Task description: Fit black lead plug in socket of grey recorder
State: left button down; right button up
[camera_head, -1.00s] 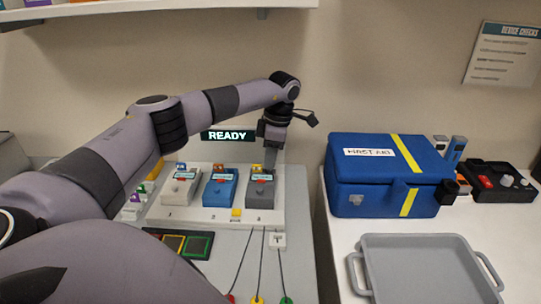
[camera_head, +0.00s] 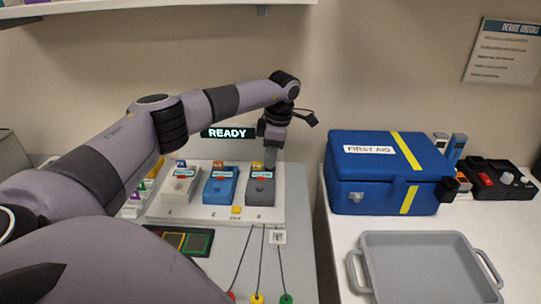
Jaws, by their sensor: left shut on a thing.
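The grey recorder (camera_head: 261,191) stands at the right end of a row of three devices on a white base. My left gripper (camera_head: 270,163) points down at the back of this recorder, by its orange tag. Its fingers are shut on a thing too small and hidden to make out. I cannot tell whether it touches the recorder, and the socket cannot be made out. Three thin dark leads (camera_head: 260,263) run down the grey bench to red, yellow and green ends. No separate black plug can be made out. My right gripper is not in view.
A white device (camera_head: 180,187) and a blue device (camera_head: 219,188) stand left of the grey recorder. A lit READY sign (camera_head: 228,133) is behind. At right are a blue first aid box (camera_head: 385,173), an empty grey tray (camera_head: 418,240) and a black control box (camera_head: 505,183).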

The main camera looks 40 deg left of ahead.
pick_arm(q)
jog(key=shift+f, duration=0.55)
dwell(1.2)
jog(key=c, duration=1.4)
grip_release()
jog(key=shift+o, duration=0.2)
jog(key=shift+r, duration=0.15)
jog(key=shift+r+p, duration=1.55)
jog(key=shift+r, duration=0.35)
jog(key=o, duration=0.6)
